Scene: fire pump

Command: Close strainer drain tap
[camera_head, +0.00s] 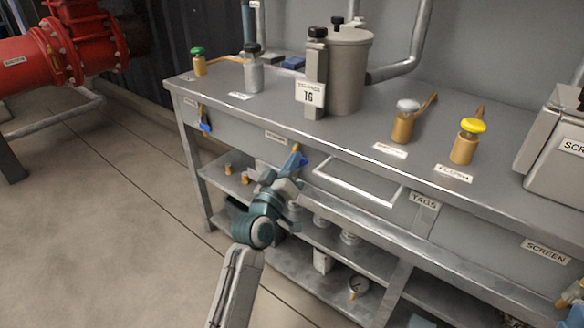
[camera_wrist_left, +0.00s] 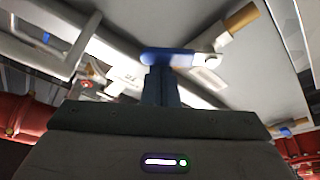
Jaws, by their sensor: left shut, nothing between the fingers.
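A small tap with a brass body and a blue lever (camera_head: 294,161) hangs under the front edge of the bench, below the grey canister (camera_head: 349,70) whose label ends in T6. In the left wrist view the blue lever (camera_wrist_left: 167,55) lies crosswise, with its brass body (camera_wrist_left: 241,17) at upper right. My left gripper (camera_head: 288,177) is right below this lever. Its fingers (camera_wrist_left: 161,74) are shut with nothing between them, and their tips are at or against the lever; exact contact is unclear. My right gripper does not show.
Another blue-levered tap (camera_head: 205,124) hangs farther left under the bench (camera_head: 270,112). Valves with green (camera_head: 197,52), grey (camera_head: 408,106) and yellow (camera_head: 473,126) knobs stand on top. A frame-like handle (camera_head: 355,185) juts out right of my gripper. Floor at left is clear.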

